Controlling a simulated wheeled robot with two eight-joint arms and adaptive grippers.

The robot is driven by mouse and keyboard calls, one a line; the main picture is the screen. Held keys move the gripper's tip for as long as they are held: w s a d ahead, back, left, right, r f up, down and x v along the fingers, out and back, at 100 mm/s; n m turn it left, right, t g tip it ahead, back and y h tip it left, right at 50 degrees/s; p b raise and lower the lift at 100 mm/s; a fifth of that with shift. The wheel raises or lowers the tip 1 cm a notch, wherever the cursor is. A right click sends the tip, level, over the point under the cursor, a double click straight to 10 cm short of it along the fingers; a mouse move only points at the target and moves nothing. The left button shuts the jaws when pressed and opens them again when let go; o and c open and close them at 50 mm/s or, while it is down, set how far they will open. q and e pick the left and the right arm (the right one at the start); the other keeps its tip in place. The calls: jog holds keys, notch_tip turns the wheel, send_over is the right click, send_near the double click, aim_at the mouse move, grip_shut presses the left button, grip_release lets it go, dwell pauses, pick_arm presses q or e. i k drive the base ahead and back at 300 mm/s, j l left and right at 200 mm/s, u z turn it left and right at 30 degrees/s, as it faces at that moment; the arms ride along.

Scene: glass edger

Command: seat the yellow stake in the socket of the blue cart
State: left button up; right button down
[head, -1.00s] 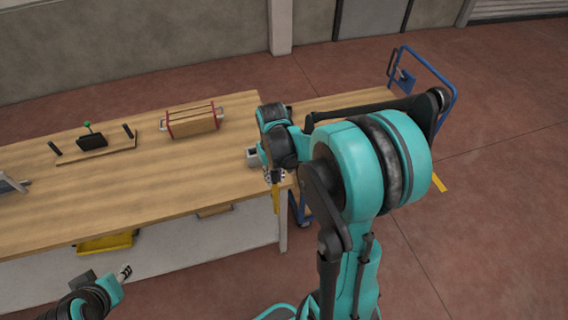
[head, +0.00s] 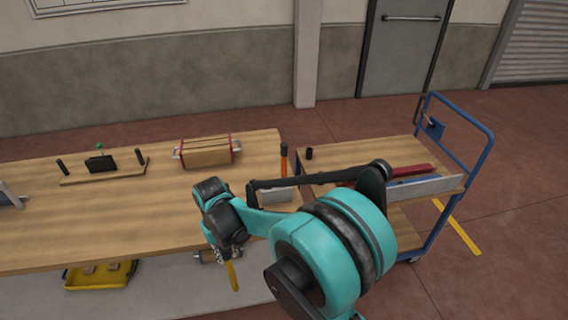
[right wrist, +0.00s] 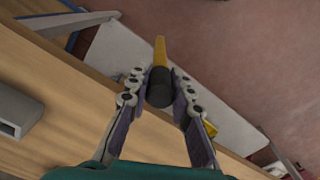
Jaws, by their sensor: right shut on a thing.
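My right gripper (head: 230,250) is shut on the yellow stake (head: 232,276), which hangs below it in front of the table's near edge. In the right wrist view, the stake's dark end (right wrist: 160,87) is between the fingers and its yellow shaft (right wrist: 160,52) points away. The blue cart (head: 462,190) stands beyond the table's right end, partly hidden by my right arm. A short black cylinder (head: 309,153), possibly a socket, stands at its far left corner. My left gripper is not in view.
The wooden table (head: 110,222) has a red-banded wooden box (head: 208,153) and a board with black posts (head: 102,168). An orange-and-black post (head: 284,160) stands by the table's right edge. Red and white bars lie on the cart deck. A yellow bin (head: 100,276) is under the table.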

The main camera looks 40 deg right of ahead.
aim_at(309, 157)
jog(key=l+u, duration=0.3)
jog(key=k+l+u, duration=0.15)
jog(key=l+u, duration=0.2)
jog(key=k+l+u, duration=0.15)
jog(key=l+u, duration=0.15)
jog(key=l, duration=0.1)
